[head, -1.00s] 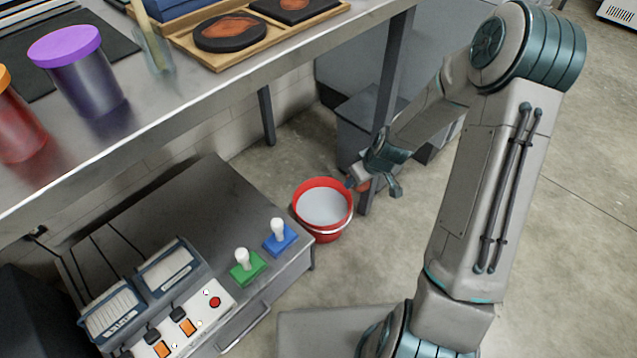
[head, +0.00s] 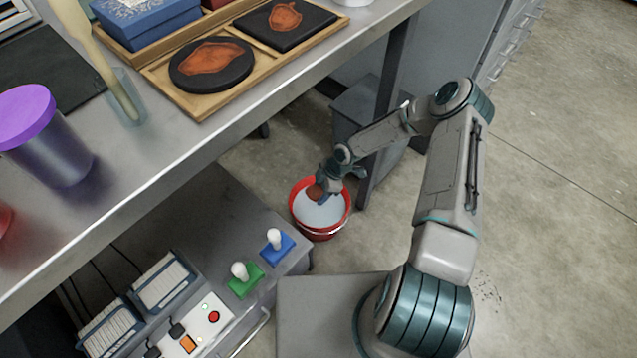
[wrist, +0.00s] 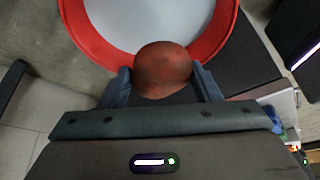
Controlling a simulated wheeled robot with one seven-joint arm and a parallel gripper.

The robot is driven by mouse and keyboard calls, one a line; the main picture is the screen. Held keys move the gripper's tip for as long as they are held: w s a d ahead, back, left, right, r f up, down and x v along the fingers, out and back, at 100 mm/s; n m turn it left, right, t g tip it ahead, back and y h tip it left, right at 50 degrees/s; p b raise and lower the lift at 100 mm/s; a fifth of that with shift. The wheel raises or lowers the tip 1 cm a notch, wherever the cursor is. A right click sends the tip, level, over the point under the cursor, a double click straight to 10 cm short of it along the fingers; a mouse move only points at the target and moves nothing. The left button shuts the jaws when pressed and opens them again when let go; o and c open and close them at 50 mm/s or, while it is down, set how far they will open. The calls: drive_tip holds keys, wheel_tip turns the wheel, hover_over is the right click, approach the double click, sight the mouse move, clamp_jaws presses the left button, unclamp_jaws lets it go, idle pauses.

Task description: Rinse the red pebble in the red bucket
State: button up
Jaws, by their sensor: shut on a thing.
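The red bucket (head: 318,233) stands on the floor beside the low grey cabinet, with pale water (head: 320,213) in it. It also shows at the top of the wrist view (wrist: 222,42). My gripper (head: 322,190) is at the bucket's far side, over its rim and water. It is shut on the red pebble (wrist: 163,68), which sits between the two fingers in the wrist view. The pebble also shows in the head view (head: 314,192), against the water. I cannot tell whether it touches the water.
A steel bench (head: 150,155) overhangs on the left, with a wooden tray (head: 222,98) and a purple-lidded jar (head: 48,150). The low cabinet (head: 215,215) carries a green-based (head: 246,281) and a blue-based (head: 278,247) lever. A bench leg stands just behind the bucket. Floor on the right is clear.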

drive_tip(key=shift+a+f, duration=0.15)
drive_tip(key=shift+a, duration=0.1)
drive_tip(key=shift+a+f+b, duration=0.1)
drive_tip(key=shift+f+b, duration=0.4)
drive_tip(key=shift+f, duration=0.1)
wheel_tip(320, 180, down, 13)
drive_tip(key=b, duration=0.8)
drive_tip(key=shift+b, duration=0.4)
idle(0.5)
drive_tip(key=shift+w, duration=0.15)
idle(0.5)
drive_tip(key=shift+w+d+b, duration=0.4)
drive_tip(key=shift+d+b, duration=0.15)
drive_tip(key=shift+b, duration=0.05)
drive_tip(key=shift+s+a+r, duration=0.1)
drive_tip(key=shift+s+a, duration=0.05)
